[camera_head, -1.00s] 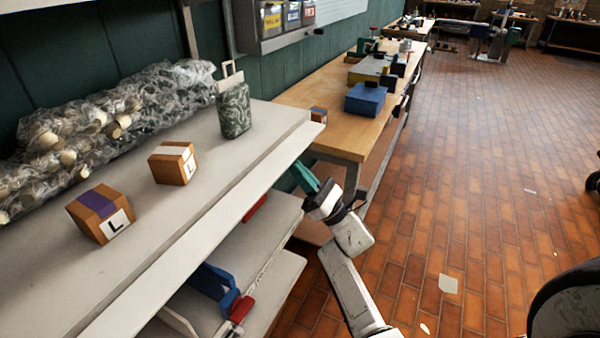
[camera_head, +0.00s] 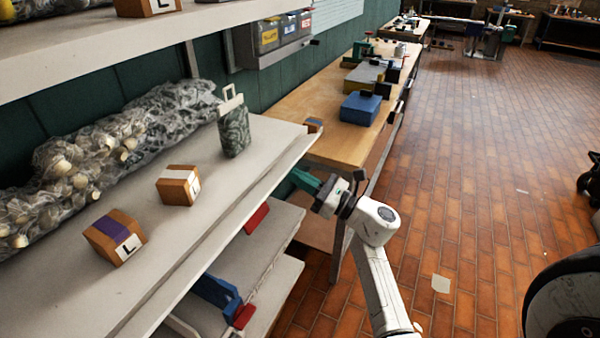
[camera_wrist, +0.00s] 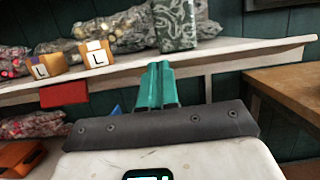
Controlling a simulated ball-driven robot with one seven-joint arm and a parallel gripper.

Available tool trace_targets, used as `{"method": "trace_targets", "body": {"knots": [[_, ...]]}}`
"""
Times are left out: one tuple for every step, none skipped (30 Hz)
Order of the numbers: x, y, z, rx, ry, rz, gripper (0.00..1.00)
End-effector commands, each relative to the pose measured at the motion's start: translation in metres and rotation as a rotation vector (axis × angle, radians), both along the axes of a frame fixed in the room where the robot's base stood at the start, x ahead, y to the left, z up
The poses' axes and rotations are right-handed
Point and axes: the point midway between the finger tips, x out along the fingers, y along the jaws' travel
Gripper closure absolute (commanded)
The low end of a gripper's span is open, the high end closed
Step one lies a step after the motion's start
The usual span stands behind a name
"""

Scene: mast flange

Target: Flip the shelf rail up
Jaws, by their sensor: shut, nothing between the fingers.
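The pale shelf rail (camera_head: 222,225) runs along the front edge of the shelf board (camera_head: 75,285), sloping outward and a little below its top. It also shows in the wrist view (camera_wrist: 262,54) as a white strip running to the right end of the shelf. My gripper (camera_head: 294,173) has teal fingers, shut and empty, just below and outside the rail's far right end. In the wrist view my gripper (camera_wrist: 155,66) points at the shelf front, its tips overlapping the rail's lower edge. Whether they touch it cannot be told.
Two orange boxes (camera_head: 178,186) (camera_head: 116,238), a patterned bag (camera_head: 234,128) and plastic-wrapped goods (camera_head: 100,150) stand on the shelf. Red (camera_head: 257,218) and blue (camera_head: 217,292) items are below. A wooden workbench (camera_head: 340,140) stands beyond. The tiled floor (camera_head: 480,200) at right is open.

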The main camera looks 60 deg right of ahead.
Motion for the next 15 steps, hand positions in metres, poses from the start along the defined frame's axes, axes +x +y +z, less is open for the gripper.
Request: {"method": "trace_targets", "body": {"knots": [[0.0, 0.0, 0.014, -0.007, 0.045, 0.0, 1.0], [0.001, 0.0, 0.016, -0.008, 0.073, 0.001, 1.0], [0.001, 0.0, 0.019, -0.01, 0.111, 0.0, 1.0], [0.002, 0.0, 0.021, -0.011, 0.138, 0.0, 1.0], [0.003, 0.0, 0.022, -0.012, 0.166, 0.0, 1.0], [0.004, 0.001, 0.023, -0.007, 0.164, 0.004, 1.0], [0.005, 0.001, 0.024, -0.006, 0.162, 0.003, 1.0], [0.006, 0.001, 0.026, -0.006, 0.161, 0.003, 1.0], [0.007, 0.001, 0.028, -0.007, 0.16, 0.004, 1.0], [0.008, 0.001, 0.03, -0.007, 0.16, 0.005, 1.0], [0.009, 0.002, 0.031, -0.008, 0.159, 0.004, 1.0], [0.011, 0.002, 0.034, -0.008, 0.159, 0.004, 1.0], [0.012, 0.002, 0.035, -0.008, 0.159, 0.004, 1.0], [0.013, 0.002, 0.037, -0.009, 0.159, 0.004, 1.0], [0.015, 0.002, 0.04, -0.009, 0.159, 0.004, 1.0]]}}
